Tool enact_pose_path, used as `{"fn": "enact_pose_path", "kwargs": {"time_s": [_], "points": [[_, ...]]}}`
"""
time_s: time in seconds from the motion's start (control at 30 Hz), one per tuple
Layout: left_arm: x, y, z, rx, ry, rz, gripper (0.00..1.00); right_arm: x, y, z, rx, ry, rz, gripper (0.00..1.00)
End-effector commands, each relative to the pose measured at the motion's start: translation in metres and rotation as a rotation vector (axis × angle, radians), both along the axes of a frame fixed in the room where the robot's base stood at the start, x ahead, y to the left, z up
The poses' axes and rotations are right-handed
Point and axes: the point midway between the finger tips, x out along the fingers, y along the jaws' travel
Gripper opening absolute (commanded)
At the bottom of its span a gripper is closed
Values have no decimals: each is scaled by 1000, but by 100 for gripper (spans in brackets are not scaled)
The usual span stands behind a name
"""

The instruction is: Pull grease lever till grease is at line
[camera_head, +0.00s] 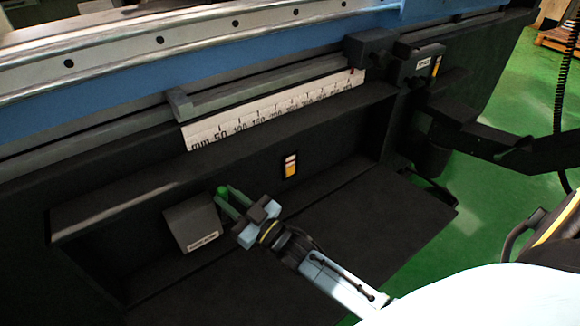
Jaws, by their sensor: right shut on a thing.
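A dark grey box (190,222) with a small white label on its front sits in the recess of the black machine base. The label is too small to read. A green lever (222,191) shows at the box's right side. My right gripper (229,203) reaches in from the lower right and is shut on this lever; its fingers partly cover it. No grease level or line can be made out. My left gripper is out of view.
A white mm scale (270,111) runs along the machine above the recess. A small yellow, red and white label (291,165) is on the recess's back wall. A black arm-like part (500,145) juts out at the right. Green floor (480,210) shows beyond the machine.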

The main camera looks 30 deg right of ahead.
Motion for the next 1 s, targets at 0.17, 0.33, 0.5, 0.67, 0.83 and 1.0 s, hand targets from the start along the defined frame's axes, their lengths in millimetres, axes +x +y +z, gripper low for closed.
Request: {"fn": "enact_pose_path", "kwargs": {"time_s": [0.17,0.33,0.5,0.67,0.83,1.0], "points": [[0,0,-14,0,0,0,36,-6,0,-8,2,-38,0,0],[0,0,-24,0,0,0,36,-12,0,-11,4,-81,0,0],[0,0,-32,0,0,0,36,-17,0,-13,5,-117,0,0],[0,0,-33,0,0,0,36,-19,0,-12,5,-128,0,0],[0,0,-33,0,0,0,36,-19,0,-12,5,-128,0,0],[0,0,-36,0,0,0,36,-20,0,-14,5,-137,0,0]]}}
